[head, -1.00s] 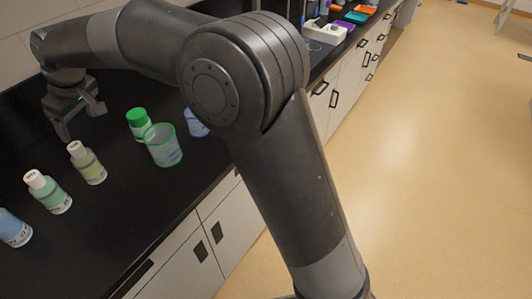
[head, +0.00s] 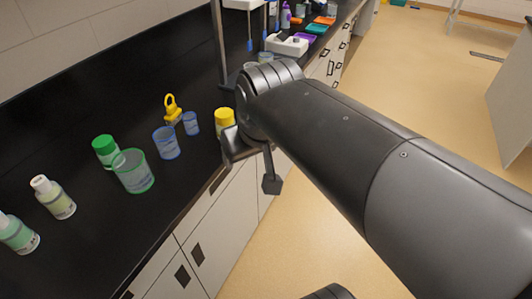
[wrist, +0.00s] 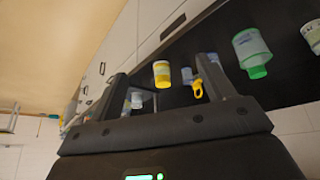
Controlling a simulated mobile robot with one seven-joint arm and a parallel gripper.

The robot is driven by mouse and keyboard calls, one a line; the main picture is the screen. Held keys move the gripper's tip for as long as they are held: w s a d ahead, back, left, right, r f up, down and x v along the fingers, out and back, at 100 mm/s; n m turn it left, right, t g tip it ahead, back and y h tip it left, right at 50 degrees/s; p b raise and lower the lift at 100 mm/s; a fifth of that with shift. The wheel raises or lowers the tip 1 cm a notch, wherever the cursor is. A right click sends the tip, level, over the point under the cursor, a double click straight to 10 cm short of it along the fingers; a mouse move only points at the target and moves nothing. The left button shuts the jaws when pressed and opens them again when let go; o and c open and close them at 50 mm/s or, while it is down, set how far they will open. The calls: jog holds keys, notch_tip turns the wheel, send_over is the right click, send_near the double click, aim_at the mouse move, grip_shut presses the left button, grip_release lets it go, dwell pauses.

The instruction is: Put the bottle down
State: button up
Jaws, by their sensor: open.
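My gripper (head: 252,168) is open and empty at the counter's front edge. In the wrist view, its two fingers (wrist: 162,68) stand apart with a yellow-lidded jar (wrist: 162,74) showing in the gap, seemingly beyond the tips. In the head view this jar (head: 225,117) stands upright just behind the gripper, its lower part partly hidden. A green-capped bottle (head: 104,146) stands behind a green cup (head: 135,174). White-capped bottles, one with pale contents (head: 54,198) and one green (head: 17,234), stand at the left. The frames do not show which bottle the task means.
Two blue cups (head: 166,144) (head: 190,123) and a yellow looped object (head: 172,108) stand between the green cup and the jar. A stand's dark post (head: 219,45) rises behind the jar. The black counter (head: 50,120) is clear towards the wall.

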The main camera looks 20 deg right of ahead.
jog(key=s+d+f+m, duration=0.2)
jog(key=s+d+f, duration=0.1)
jog(key=s, duration=0.2)
jog(key=shift+s+d+f, duration=0.2)
jog(key=shift+d, duration=0.2)
